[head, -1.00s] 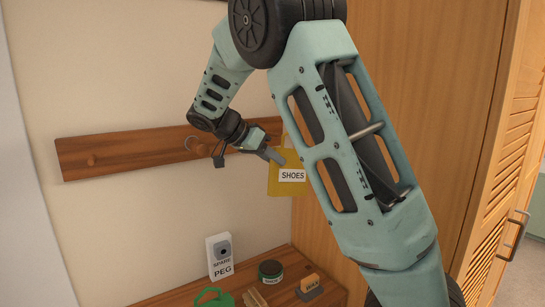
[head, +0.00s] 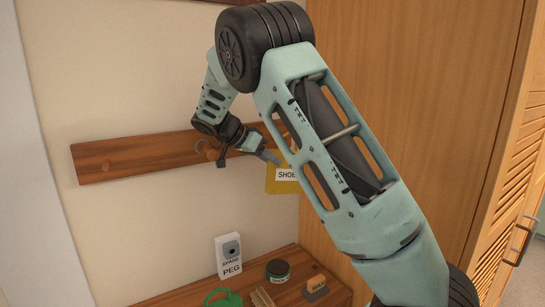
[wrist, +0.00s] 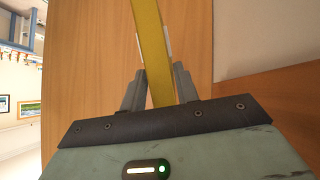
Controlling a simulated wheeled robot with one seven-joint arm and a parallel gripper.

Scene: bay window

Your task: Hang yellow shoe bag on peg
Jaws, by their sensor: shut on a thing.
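The yellow shoe bag (head: 279,182), with a white "SHOES" label, hangs from my gripper (head: 272,157), partly hidden behind my arm in the head view. In the wrist view my gripper (wrist: 160,85) is shut on the bag (wrist: 147,35), which shows edge-on as a yellow strip between the fingers. A wooden peg rail (head: 130,157) is fixed to the wall. A round wooden peg (head: 108,160) shows on its left part. Any pegs farther right are hidden by my arm.
A wooden bench top (head: 240,291) below holds a white "SPARE PEG" box (head: 229,256), a dark tin (head: 278,271), a brush (head: 315,288) and a green item (head: 223,299). A wooden cabinet side (head: 440,110) stands close on the right.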

